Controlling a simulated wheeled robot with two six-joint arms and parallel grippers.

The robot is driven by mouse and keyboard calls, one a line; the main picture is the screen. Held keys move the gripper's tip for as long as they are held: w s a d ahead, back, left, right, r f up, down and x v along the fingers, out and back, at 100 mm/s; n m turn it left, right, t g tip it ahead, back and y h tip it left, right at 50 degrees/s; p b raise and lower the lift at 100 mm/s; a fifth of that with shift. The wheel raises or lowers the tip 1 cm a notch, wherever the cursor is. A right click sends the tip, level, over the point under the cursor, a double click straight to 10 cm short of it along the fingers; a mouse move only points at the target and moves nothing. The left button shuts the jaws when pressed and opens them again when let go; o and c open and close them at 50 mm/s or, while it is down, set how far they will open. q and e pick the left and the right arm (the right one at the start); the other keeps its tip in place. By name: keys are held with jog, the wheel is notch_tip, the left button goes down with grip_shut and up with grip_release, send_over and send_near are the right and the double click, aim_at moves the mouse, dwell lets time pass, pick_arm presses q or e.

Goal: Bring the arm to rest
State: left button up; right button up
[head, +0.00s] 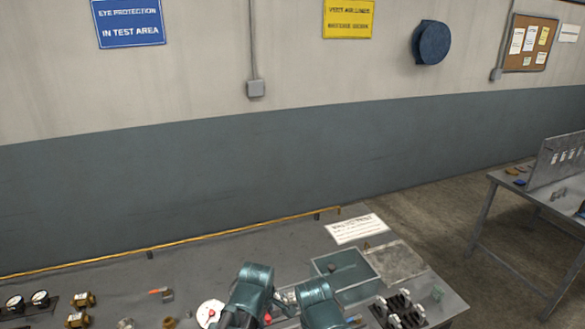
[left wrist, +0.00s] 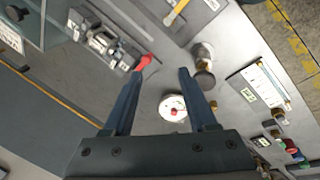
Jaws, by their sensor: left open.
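My left gripper (left wrist: 160,75) shows in the left wrist view with its two dark blue fingers apart and nothing held between them. It is above the grey bench (left wrist: 225,125). A white round disc with a red centre (left wrist: 173,107) lies on the bench, seen between the fingers. A red-tipped part (left wrist: 144,62) of a metal fixture shows near the left fingertip; I cannot tell its distance from the finger. In the head view, teal links of my arm rise at the bottom edge and the gripper's fingers cannot be made out. My right gripper is in neither view.
The bench holds gauges (head: 40,298), brass fittings (head: 84,299), an open teal tray (head: 345,290) and a white paper sign (head: 357,229). A yellow pipe (head: 200,238) runs along its back edge. Another table (head: 545,205) stands at the right, beyond open floor.

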pick_arm(q)
jog(key=s+d+f+m+g+y+b, duration=0.1)
jog(key=s+f+m+b, duration=0.4)
jog(key=s+m, duration=0.6)
jog(key=d+f+m+g, duration=0.1)
jog(key=m+g, duration=0.1)
jog(key=m, duration=0.4)
jog(key=shift+f+g+y, duration=0.15)
jog(key=shift+g+y, duration=0.15)
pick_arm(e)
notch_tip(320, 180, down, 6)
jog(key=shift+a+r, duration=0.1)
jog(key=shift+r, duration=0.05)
